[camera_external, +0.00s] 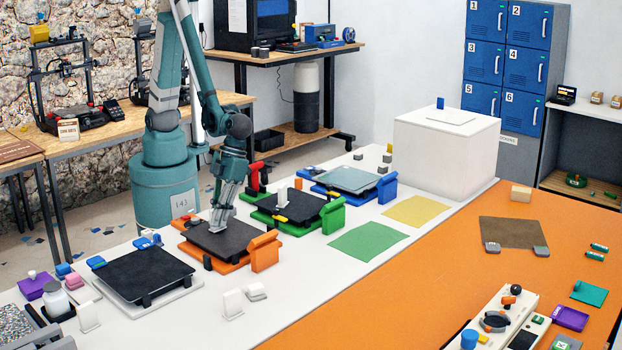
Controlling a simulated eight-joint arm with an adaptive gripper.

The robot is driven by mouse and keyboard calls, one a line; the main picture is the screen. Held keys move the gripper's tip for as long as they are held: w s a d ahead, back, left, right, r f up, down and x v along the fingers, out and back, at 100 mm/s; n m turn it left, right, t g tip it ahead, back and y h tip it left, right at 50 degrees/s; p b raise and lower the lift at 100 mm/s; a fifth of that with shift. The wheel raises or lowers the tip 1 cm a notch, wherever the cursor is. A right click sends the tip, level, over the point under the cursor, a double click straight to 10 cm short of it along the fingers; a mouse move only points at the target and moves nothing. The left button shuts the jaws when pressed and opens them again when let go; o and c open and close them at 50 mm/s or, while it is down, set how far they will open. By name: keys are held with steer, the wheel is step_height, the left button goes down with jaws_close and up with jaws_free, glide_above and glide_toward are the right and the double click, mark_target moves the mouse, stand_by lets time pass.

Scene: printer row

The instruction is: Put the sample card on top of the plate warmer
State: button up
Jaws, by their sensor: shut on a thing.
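My gripper (219,224) points down, low over the black plate (236,242) of an orange-framed unit in the middle of the white table strip. It is shut on a small pale piece at its fingertips, which seems to be the sample card. The fingers hide most of it, and I cannot tell whether it touches the plate. Similar flat units stand in the row: a white-framed one (145,275), a green-framed one (295,205) and a blue-framed one (347,178). No label shows which of them is the plate warmer.
A large white box (446,145) stands at the far end. A green mat (367,241) and a yellow mat (414,211) lie flat beside the row. Small white pieces (233,304) stand near the front. The orange table (420,290) has open room.

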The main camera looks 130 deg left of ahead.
steer(key=shift+f, duration=0.25)
steer(key=o, duration=0.7)
steer(key=shift+r, duration=0.1)
steer(key=shift+r, duration=0.25)
steer(key=p+v, duration=0.2)
steer(key=v, duration=0.9)
steer(key=shift+a+r, duration=0.25)
steer(key=shift+r, duration=0.1)
steer(key=shift+r, duration=0.1)
